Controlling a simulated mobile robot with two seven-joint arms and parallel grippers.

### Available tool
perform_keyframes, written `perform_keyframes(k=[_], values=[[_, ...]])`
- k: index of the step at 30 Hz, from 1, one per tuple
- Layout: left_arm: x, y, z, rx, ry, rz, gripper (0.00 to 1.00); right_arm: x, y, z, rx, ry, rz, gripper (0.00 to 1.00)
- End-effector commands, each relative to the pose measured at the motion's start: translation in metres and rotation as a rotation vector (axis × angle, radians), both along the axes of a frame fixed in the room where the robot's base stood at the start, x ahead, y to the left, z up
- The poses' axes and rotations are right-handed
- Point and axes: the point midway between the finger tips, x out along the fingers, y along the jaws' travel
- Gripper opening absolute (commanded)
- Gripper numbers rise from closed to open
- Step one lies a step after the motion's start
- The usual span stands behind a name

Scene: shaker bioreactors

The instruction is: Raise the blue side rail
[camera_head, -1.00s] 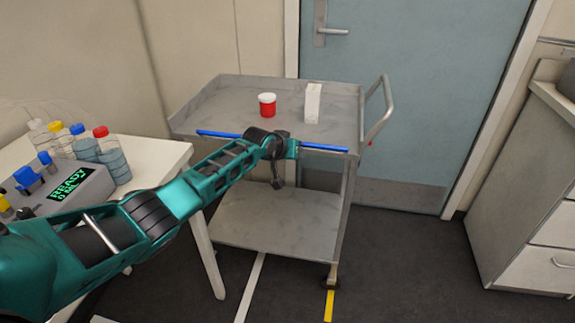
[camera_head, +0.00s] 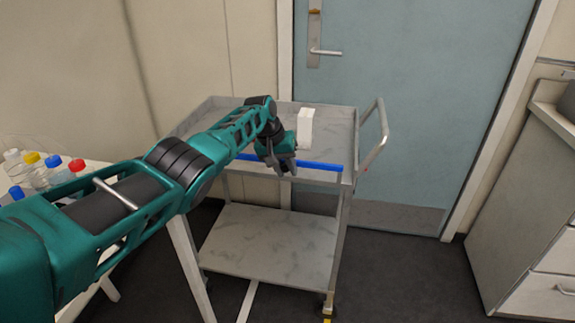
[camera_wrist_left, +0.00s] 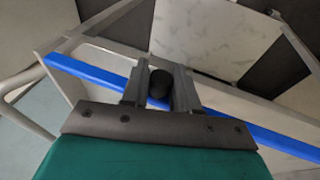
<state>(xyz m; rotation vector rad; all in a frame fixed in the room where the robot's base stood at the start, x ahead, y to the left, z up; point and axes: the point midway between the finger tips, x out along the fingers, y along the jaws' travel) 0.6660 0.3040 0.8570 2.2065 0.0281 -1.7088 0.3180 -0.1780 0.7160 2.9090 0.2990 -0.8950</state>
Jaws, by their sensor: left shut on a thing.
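The blue side rail (camera_head: 320,166) runs along the near long side of the cart's top tray and stands a little above the tray edge. My left gripper (camera_head: 284,170) is shut on it near the middle of its length and hides part of it. In the left wrist view, the rail (camera_wrist_left: 88,73) crosses diagonally behind the fingers of the gripper (camera_wrist_left: 160,78). A dark round knob-like part (camera_wrist_left: 159,84) shows between the fingers; how it joins the rail cannot be made out. My right gripper is in neither view.
The grey cart (camera_head: 265,245) stands before a blue door (camera_head: 425,110). A white box (camera_head: 305,130) is on its top tray. Several bottles (camera_head: 55,170) stand on a white table at the left. Drawers (camera_head: 545,240) stand at the right, with clear floor between.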

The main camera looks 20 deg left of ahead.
Motion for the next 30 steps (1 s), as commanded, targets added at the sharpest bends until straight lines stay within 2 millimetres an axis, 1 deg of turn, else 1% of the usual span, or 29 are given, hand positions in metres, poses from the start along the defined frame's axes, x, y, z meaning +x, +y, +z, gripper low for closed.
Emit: perform_keyframes(k=[14,15,18,21,27,30], values=[[-0.0009,-0.0008,0.0005,-0.004,0.011,0.0,0.0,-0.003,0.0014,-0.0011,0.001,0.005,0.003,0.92],[-0.001,-0.0008,0.0006,-0.004,0.011,0.0,0.31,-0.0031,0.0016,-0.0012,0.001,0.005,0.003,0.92],[-0.001,-0.0007,0.0006,-0.003,0.011,0.0,0.4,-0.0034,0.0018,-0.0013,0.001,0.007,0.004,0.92],[-0.0011,-0.0006,0.0005,-0.003,0.011,0.0,0.48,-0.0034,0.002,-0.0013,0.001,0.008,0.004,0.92],[-0.0014,-0.0002,0.0006,-0.003,0.012,0.0,0.48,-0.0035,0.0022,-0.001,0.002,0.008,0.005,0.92],[-0.0018,0.0005,0.0041,-0.003,0.011,0.0,0.48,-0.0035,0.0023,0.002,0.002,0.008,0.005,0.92]])
